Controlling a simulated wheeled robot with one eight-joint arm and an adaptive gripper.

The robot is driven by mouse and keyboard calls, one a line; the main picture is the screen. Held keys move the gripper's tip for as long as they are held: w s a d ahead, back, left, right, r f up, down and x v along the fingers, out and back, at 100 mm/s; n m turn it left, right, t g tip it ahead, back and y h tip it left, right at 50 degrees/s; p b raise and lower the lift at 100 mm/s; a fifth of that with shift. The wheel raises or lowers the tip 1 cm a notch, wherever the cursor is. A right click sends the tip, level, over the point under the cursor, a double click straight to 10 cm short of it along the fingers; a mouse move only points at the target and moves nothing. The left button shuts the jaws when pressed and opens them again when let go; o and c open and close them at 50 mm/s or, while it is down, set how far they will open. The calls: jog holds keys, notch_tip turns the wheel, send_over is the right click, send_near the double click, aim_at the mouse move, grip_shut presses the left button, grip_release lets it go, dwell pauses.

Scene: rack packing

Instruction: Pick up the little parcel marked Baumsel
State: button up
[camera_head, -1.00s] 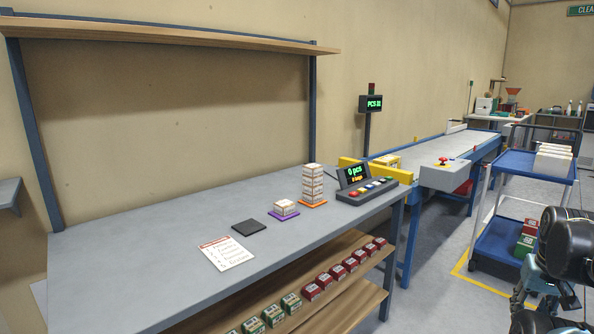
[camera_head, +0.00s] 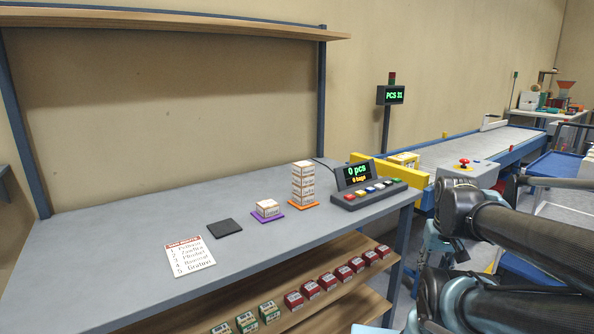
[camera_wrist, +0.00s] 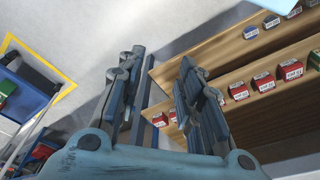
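A stack of several little white parcels with orange-brown bands (camera_head: 303,183) stands on an orange mat on the grey table (camera_head: 110,235). One more parcel (camera_head: 267,208) sits alone on a purple mat to its left. The labels are too small to read, so I cannot tell which parcel is marked Baumsel. My gripper (camera_wrist: 163,62) is open and empty in the wrist view, its fingers apart over the floor beside the shelves. In the head view my arm reaches in at the lower right, away from the parcels.
A black pad (camera_head: 225,228) and a printed list (camera_head: 190,256) lie left of the parcels. A button console (camera_head: 368,190) stands right of the stack. Red and green boxes line the shelf (camera_head: 290,310) below. An upper shelf (camera_head: 160,26) overhangs the back.

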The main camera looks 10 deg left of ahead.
jog(key=shift+d, duration=0.1)
jog(key=o, duration=0.4)
jog(key=shift+r, duration=0.1)
jog(key=o, duration=0.5)
jog(key=shift+w+a+r, duration=0.1)
jog(key=shift+a+r, duration=0.05)
jog(key=shift+r, duration=0.45)
jog(key=shift+a+r, duration=0.1)
jog(key=shift+r, duration=0.5)
jog(key=w+a+r+n, duration=0.3)
jog(key=w+a+r, duration=0.5)
jog(key=r, duration=0.3)
jog(key=w+a+r+n, duration=0.2)
jog(key=w+a+r, duration=0.5)
jog(key=r, duration=0.3)
jog(key=w+a+r+n+g+y, duration=0.1)
jog(key=w+a+r, duration=0.25)
jog(key=a, duration=0.25)
jog(key=w+a+r+n, duration=0.2)
jog(key=a+r, duration=0.3)
jog(key=a, duration=0.2)
jog(key=a+r+n, duration=0.2)
jog(key=a+r, duration=0.2)
jog(key=a, duration=0.7)
send_over(304, 163)
jog(key=f, duration=1.1)
jog(key=shift+s+f, duration=0.1)
jog(key=shift+s, duration=0.25)
jog(key=shift+w+f, duration=0.1)
jog(key=shift+f, duration=2.85)
